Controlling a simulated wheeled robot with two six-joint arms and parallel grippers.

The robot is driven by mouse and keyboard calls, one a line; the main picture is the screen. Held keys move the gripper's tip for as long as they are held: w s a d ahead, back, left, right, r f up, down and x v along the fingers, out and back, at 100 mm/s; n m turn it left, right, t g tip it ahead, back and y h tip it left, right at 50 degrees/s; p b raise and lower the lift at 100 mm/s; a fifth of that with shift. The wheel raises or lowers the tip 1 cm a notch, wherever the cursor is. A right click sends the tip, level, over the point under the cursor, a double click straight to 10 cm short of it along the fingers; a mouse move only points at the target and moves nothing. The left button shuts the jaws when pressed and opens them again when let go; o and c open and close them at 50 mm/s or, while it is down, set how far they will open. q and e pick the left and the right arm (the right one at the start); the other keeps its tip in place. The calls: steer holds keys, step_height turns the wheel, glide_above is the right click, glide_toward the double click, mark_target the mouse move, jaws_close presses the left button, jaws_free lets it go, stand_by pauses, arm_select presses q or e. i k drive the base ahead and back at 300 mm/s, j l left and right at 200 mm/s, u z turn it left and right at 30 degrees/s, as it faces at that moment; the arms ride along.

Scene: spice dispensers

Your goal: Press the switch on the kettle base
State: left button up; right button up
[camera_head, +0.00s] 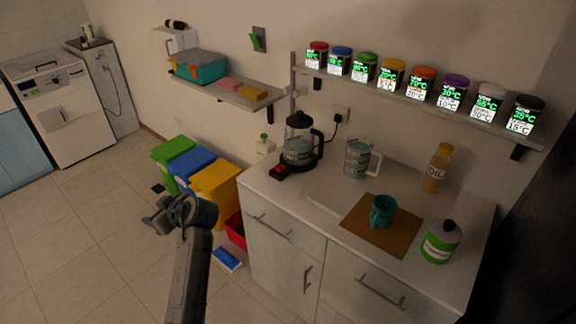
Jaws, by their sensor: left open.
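A glass kettle (298,148) with a black lid and handle stands on its base at the back left of the counter. A red switch (281,169) sits on a dark block at the base's front left. My left gripper (160,218) is left of the counter, in front of the bins and well away from the kettle. It is open, and I see nothing between its fingers. My right gripper is not in view.
A glass jug (358,158), an oil bottle (437,168), a teal mug (382,211) on a brown mat (402,240) and a green bottle (441,242) stand on the counter (290,203). A shelf (420,100) with several jars hangs above. Bins (215,181) stand left.

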mark_target(280, 168)
steer(key=i+j+z, duration=0.15)
steer(key=z, duration=0.2)
steer(key=i+j+z, duration=0.15)
steer(key=z, duration=0.25)
steer(key=j+z, duration=0.35)
steer(key=i, duration=0.05)
